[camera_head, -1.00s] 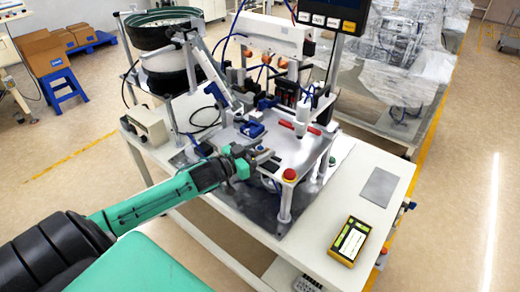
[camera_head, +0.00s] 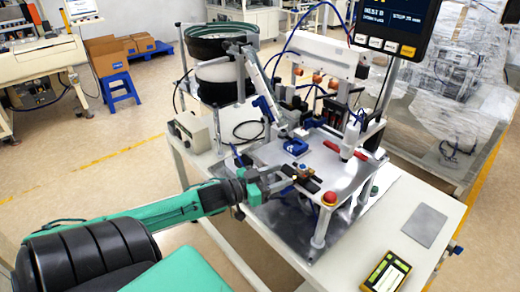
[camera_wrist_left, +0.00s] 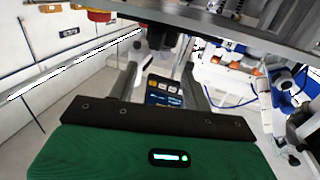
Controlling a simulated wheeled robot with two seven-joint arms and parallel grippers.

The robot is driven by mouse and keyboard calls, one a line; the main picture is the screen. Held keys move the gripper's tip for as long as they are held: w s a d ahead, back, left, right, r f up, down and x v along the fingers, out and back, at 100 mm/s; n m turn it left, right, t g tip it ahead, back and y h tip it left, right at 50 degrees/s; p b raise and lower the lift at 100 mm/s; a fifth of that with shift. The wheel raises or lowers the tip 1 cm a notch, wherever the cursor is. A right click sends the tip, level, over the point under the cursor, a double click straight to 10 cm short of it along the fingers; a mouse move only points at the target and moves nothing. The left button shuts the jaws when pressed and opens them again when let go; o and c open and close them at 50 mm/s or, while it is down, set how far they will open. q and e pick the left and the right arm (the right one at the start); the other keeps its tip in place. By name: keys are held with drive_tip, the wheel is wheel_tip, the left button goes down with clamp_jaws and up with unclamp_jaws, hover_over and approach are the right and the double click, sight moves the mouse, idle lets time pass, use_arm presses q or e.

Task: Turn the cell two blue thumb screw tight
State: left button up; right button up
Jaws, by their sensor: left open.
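In the head view a blue clamp-like part (camera_head: 263,106) sits by the slanted grey feeder track, and a blue block (camera_head: 295,147) lies on the raised grey plate (camera_head: 272,153). I cannot tell a thumb screw, or a cell number, on either. My left gripper (camera_head: 279,184) is at the front left edge of the raised plate, beside a dark fixture with small orange-brown parts (camera_head: 304,172). Its two fingers are apart. In the wrist view the left gripper's fingers (camera_wrist_left: 162,82) are also spread, with nothing held between them. My right gripper is not shown.
A red button (camera_head: 330,198) stands on a post at the plate's front corner. A white cylinder (camera_head: 350,140) and red bar (camera_head: 370,154) are behind it. A bowl feeder (camera_head: 215,40) is at the back left. A yellow handheld device (camera_head: 385,275) lies at the front right.

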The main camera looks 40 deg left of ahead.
use_arm(q)
drive_tip(key=shift+b+v, duration=0.35)
drive_tip(key=shift+v, duration=2.4)
